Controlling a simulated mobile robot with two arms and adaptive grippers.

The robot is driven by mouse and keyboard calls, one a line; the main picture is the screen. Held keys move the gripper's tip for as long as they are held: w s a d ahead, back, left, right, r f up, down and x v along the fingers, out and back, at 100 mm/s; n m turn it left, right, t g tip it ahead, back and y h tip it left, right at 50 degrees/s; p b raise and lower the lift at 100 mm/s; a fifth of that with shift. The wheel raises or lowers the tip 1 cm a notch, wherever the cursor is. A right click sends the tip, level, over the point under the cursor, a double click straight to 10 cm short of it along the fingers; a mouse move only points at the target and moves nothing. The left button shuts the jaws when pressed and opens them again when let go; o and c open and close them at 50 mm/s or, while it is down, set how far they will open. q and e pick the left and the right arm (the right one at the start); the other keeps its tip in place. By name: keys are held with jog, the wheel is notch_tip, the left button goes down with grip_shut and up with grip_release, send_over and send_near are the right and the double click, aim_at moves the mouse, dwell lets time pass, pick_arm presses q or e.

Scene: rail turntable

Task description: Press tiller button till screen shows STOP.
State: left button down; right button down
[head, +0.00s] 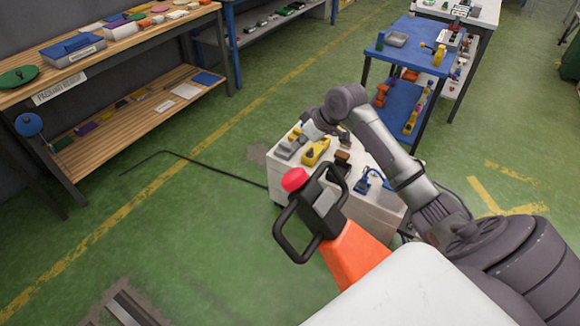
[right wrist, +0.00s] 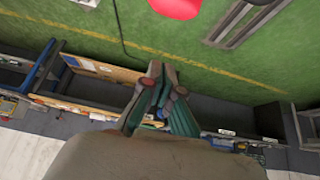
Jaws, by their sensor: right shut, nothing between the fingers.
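The tiller has a black loop handle (head: 283,238), an orange post (head: 355,255) and a red button (head: 294,179) on top. A pale panel (head: 327,201) sits inside the handle; I cannot read any text on it. My right arm comes in from the right and reaches over behind the tiller. My right gripper (head: 308,133) shows small above the white cabinet, apart from the button. In the right wrist view its fingers (right wrist: 157,72) are together and empty. The red button (right wrist: 176,6) shows there, cut by the top edge, beyond the fingertips. My left gripper is not in view.
A white cabinet (head: 382,200) with a yellow item (head: 316,151) stands behind the tiller. A wooden workbench (head: 130,45) is at the back left, a blue cart (head: 405,55) at the back right. The green floor to the left is mostly free, with a black cable (head: 215,171) across it.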

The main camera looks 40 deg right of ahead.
jog(key=p, duration=0.2)
send_over(291, 173)
jog(key=w+a, duration=0.1)
jog(key=w, duration=0.2)
notch_tip(291, 173, down, 9)
jog(key=shift+s+a+r, duration=0.15)
jog(key=shift+r, duration=0.05)
jog(key=shift+s+d+f+p, duration=0.25)
jog(key=shift+s+f, duration=0.2)
jog(key=shift+s, duration=0.05)
jog(key=shift+s+d+f+p, duration=0.2)
jog(key=shift+s+f, duration=0.25)
jog(key=shift+s+d+f, duration=0.15)
jog(key=shift+s+f, duration=0.15)
jog(key=shift+s, duration=0.1)
jog(key=shift+f, duration=0.15)
